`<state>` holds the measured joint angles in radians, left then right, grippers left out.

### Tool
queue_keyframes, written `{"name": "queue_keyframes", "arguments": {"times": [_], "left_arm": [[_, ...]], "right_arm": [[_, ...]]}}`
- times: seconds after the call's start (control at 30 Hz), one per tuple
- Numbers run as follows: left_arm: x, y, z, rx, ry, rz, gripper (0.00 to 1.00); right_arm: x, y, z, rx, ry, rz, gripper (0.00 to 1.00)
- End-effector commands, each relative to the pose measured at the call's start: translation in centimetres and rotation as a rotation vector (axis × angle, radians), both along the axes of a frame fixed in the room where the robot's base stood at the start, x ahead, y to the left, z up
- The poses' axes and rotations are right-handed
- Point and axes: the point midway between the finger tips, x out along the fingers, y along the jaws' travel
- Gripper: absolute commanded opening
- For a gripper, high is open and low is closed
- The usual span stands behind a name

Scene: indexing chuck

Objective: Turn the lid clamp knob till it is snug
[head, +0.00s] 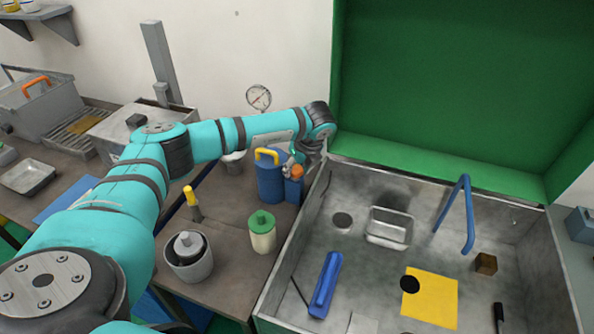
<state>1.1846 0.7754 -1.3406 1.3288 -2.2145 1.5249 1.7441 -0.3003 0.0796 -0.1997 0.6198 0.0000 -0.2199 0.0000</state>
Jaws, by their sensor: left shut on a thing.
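My left arm reaches in from the left. Its gripper (296,164) points down beside the back left corner of the open grey box. It is shut at a small orange knob (297,171) on top of a narrow blue body (293,190). The fingers are small and partly hidden by the wrist, so the exact grip is hard to see. I cannot tell for sure that this knob is the lid clamp knob. My right gripper is not in view.
A blue canister (270,183) with a yellow handle stands just left of the gripper. A green-capped bottle (262,232) and a grey pot (188,258) are nearer. The grey box (345,270) holds several items; its green lid (460,90) stands open behind.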

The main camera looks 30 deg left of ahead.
Motion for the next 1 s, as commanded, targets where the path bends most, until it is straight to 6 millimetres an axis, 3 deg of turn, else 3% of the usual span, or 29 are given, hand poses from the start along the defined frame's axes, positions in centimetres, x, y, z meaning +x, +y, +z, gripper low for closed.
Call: {"name": "queue_keyframes", "arguments": {"times": [0.77, 0.8, 0.93, 1.0], "left_arm": [[-0.03, 0.01, 0.05, -0.001, -0.002, -0.1, 0.09], [-0.03, 0.01, 0.05, -0.001, -0.002, -0.1, 0.45], [-0.03, 0.01, 0.04, -0.001, 0.0, -0.1, 0.62], [-0.04, 0.01, 0.03, 0.0, -0.001, -0.1, 0.64]], "right_arm": [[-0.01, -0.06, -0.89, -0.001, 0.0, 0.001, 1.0], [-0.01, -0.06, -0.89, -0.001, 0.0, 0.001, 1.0], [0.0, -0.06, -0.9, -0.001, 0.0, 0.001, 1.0], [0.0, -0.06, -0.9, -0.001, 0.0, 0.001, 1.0]]}}
